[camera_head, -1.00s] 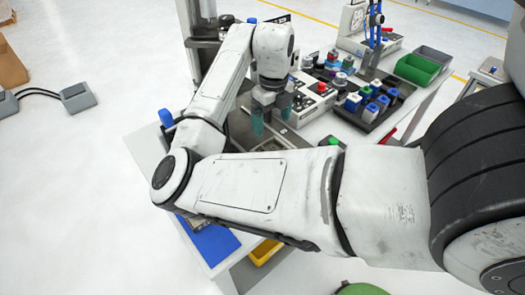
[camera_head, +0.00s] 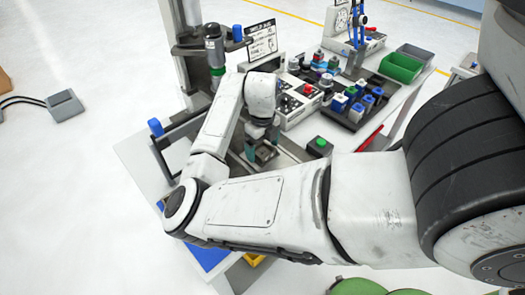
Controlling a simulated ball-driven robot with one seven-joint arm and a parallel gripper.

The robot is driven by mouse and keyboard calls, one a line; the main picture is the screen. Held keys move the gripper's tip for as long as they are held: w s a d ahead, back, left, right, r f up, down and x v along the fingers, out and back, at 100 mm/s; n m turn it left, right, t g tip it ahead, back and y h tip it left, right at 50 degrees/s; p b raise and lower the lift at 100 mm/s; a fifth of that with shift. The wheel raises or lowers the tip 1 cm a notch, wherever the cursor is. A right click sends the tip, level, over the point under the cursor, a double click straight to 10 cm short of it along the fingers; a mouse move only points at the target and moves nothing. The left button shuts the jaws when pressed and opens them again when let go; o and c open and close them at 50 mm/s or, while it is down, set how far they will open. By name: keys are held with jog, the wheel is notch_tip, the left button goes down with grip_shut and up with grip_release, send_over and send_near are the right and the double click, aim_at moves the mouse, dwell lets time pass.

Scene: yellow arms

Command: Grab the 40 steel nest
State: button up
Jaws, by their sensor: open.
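My gripper (camera_head: 262,143) points down over the near part of the bench, with its teal fingers apart. A small grey, square-looking block (camera_head: 265,154) sits on the dark fixture bed at the fingertips. It may be the 40 steel nest, but no label on it can be read. I cannot tell whether the fingers touch it or stand around it. My wrist and forearm hide part of the bed. Several small round and square parts stand on a dark tray (camera_head: 352,118) to the right; none can be read as a 40 steel nest.
A box with a green button (camera_head: 319,147) stands right of my gripper. A white control box with a red button (camera_head: 308,89) is behind it. A press column (camera_head: 215,55) rises at the back left. Green (camera_head: 400,67) and grey bins stand at the far right.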

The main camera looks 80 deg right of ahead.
jog(key=c, duration=1.4)
jog(key=shift+r, duration=0.1)
